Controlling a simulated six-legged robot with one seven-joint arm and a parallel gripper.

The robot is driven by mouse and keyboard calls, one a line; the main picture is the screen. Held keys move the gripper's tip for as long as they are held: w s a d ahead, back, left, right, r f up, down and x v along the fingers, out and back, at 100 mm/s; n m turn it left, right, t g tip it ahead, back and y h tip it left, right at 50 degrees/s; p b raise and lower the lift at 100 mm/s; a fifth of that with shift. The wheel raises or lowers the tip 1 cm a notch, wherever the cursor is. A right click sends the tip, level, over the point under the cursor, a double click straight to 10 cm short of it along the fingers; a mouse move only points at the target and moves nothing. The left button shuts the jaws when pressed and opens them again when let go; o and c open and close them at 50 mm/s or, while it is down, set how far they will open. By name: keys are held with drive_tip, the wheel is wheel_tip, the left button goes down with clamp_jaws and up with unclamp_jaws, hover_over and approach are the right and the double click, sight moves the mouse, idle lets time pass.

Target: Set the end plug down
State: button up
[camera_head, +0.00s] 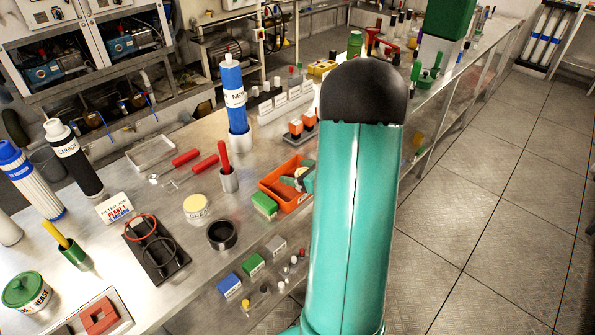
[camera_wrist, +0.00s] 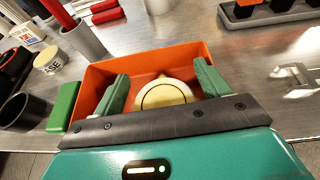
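The end plug (camera_wrist: 167,94) looks like a round cream disc with a dark ring, in the wrist view. It sits inside the orange bin (camera_wrist: 103,74), between the two green fingers of my gripper (camera_wrist: 163,88). The fingers are spread apart, with a gap beside the plug on the left; the right finger is close to its edge. The lower part of the plug is hidden by my gripper's body. In the head view my arm covers part of the orange bin (camera_head: 270,187), and my gripper (camera_head: 304,177) shows only partly over it.
A green box (camera_head: 264,205) stands against the bin's left side. Orange-topped blocks (camera_head: 296,127) stand behind.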

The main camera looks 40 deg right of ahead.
drive_tip(key=shift+s+r, duration=0.1)
drive_tip(key=v, duration=1.2)
drive_tip(key=w+a+r+n+g+y, duration=0.2)
drive_tip(key=a+r+n+g+y, duration=0.15)
drive_tip(key=a+n, duration=0.6)
drive_tip(key=w+a+r+n+g+y, duration=0.2)
drive_tip(key=a+r+n+g, duration=0.3)
drive_tip(key=a, duration=0.8)
drive_tip(key=s+a+r+n+h, duration=0.3)
drive_tip(key=a+n, duration=0.3)
drive_tip(key=n, duration=0.4)
drive_tip(key=s+a+r+n+h, duration=0.3)
drive_tip(key=s+a+n, duration=0.2)
drive_tip(key=n, duration=0.5)
drive_tip(key=shift+s+a+r+t+h, duration=0.25)
drive_tip(key=shift+a+t+h, duration=0.1)
drive_tip(key=shift+a, duration=0.55)
drive_tip(key=shift+n, duration=0.25)
